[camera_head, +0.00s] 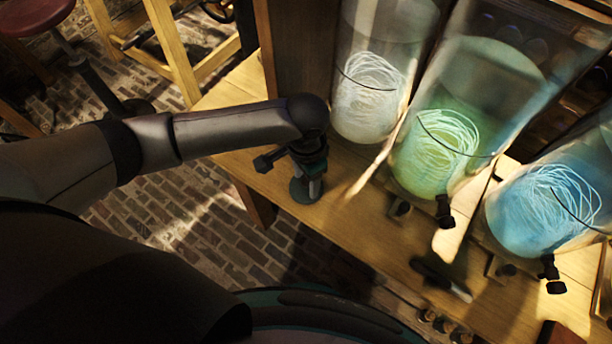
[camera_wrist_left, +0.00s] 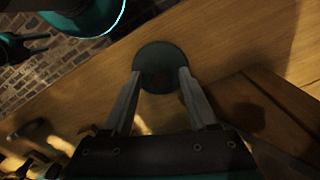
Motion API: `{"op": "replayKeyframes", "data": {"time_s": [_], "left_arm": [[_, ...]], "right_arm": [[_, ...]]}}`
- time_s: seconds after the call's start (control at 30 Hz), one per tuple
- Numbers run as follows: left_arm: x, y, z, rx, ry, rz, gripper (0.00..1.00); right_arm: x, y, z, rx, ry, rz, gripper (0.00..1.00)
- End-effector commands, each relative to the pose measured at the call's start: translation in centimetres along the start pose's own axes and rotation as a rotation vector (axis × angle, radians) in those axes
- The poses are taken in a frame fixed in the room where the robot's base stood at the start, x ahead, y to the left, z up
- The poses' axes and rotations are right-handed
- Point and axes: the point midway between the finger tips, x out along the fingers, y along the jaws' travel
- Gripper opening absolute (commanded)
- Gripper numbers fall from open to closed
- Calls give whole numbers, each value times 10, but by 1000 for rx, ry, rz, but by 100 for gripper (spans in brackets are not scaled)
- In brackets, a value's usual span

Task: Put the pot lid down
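The pot lid appears to be the dark teal round disc (camera_wrist_left: 160,62) in the left wrist view, with a small reddish spot near its middle. In the head view a teal round piece (camera_head: 303,192) shows at the wooden bench's near-left part, below my left gripper (camera_head: 312,168). The fingers of my left gripper (camera_wrist_left: 160,75) point down and stand well apart, overlapping the disc's two edges in the wrist view. No finger is seen closed on the disc's middle. The disc looks to be on the bench. A dark pronged part at the wrist view's upper left may be my right gripper (camera_wrist_left: 33,43).
Three tall glass jars with glowing coils stand along the bench (camera_head: 345,225): white (camera_head: 365,105), green (camera_head: 435,150) and blue (camera_head: 540,205). Dark taps (camera_head: 444,212) stick out at their feet. A wooden post (camera_head: 290,50) stands behind the gripper. Bench in front of the jars is partly bare.

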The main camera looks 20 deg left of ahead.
Motion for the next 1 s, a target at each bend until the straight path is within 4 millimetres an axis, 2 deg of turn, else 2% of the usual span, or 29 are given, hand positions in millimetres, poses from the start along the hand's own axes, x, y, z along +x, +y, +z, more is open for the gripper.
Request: {"op": "replayKeyframes", "data": {"time_s": [0.27,0.37,0.7,0.83,1.0], "left_arm": [[-4,0,0,0,2,-1,59],[-20,-1,-1,-1,3,-1,59],[-93,-1,-1,-1,3,-1,59],[-111,0,-1,0,2,0,59],[-123,0,0,-1,1,1,59]], "right_arm": [[0,3,0,-1,1,3,50],[-7,3,-1,-1,0,3,50],[-33,-1,-3,-1,-3,-2,50],[-38,-5,-4,1,-2,-7,50],[-41,-9,-4,3,-3,-13,50]]}}
